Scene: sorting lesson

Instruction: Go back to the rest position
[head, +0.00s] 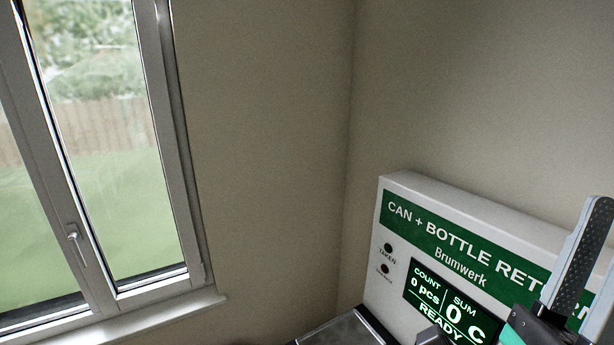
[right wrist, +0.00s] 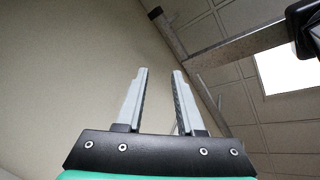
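My right gripper (head: 605,240) is at the right edge of the head view, fingers pointing up, in front of the right part of the return machine. In the right wrist view the gripper (right wrist: 160,73) has its two pale fingers apart with nothing between them. Its fingers point up toward the ceiling. My left gripper is not recognisable in either view.
A white can and bottle return machine (head: 393,215) with a green banner stands at the lower right. Its screen (head: 447,304) reads count 0, sum 0, READY. A window (head: 105,150) is at the left. A grey-topped surface (head: 340,331) shows at the bottom. Plain wall fills the middle.

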